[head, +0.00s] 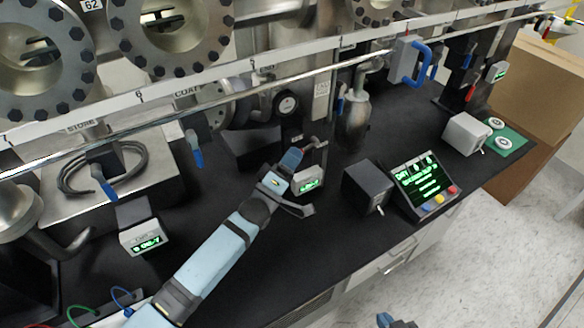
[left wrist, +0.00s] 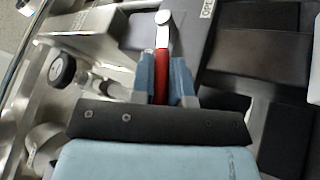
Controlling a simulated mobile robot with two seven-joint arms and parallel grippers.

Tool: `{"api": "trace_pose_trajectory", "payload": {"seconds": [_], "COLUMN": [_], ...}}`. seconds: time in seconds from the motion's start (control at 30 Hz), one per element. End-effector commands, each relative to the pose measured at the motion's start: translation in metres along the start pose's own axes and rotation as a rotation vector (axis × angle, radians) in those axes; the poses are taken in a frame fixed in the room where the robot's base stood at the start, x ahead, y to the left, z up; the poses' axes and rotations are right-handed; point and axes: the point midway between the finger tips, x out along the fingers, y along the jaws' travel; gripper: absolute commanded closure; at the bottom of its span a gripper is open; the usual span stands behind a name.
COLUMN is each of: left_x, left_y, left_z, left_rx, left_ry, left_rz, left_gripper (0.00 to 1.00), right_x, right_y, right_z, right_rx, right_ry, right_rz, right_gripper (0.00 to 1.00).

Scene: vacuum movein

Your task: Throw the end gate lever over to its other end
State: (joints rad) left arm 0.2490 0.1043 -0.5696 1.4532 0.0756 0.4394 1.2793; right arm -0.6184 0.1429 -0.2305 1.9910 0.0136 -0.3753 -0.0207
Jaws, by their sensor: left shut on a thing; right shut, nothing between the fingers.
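The end gate lever (left wrist: 161,75) shows in the left wrist view as a red grip with a bright metal end. The two blue-grey fingers of my left gripper (left wrist: 163,90) are on either side of the red grip and shut on it. In the head view my left gripper (head: 291,160) is low over the bench at the centre, beside a small metal fitting; it hides most of the lever there. Part of my right gripper (head: 396,321) shows at the bottom edge, away from the bench, shut and empty.
A plate lettered "OPEN" (left wrist: 208,9) lies beyond the lever. Small readout boxes (head: 308,181), a dark switch box (head: 367,187) and a control panel (head: 424,185) stand near my left gripper. A long metal rail (head: 240,93) crosses above. The bench's front edge is mostly clear.

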Motion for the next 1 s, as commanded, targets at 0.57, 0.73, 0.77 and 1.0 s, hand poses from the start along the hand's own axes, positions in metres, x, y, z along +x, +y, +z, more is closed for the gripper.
{"api": "trace_pose_trajectory", "payload": {"seconds": [0.57, 0.73, 0.77, 1.0], "left_x": [-0.001, -0.001, -0.001, -0.003], "left_y": [-0.005, -0.005, -0.005, -0.006], "left_z": [0.004, 0.004, 0.004, 0.004], "left_rx": [-0.031, -0.031, -0.031, -0.031], "left_ry": [0.054, 0.054, 0.054, 0.054], "left_rz": [0.074, 0.074, 0.074, 0.073], "left_gripper": [1.0, 0.59, 0.59, 0.59], "right_x": [0.017, 0.017, 0.017, 0.018], "right_y": [-0.003, -0.001, -0.001, -0.001], "right_z": [0.019, 0.02, 0.021, 0.022], "right_rx": [0.003, 0.003, 0.003, 0.003], "right_ry": [0.009, 0.007, 0.006, 0.002], "right_rz": [-0.005, -0.001, -0.001, -0.001], "right_gripper": [1.0, 1.0, 1.0, 1.0]}}
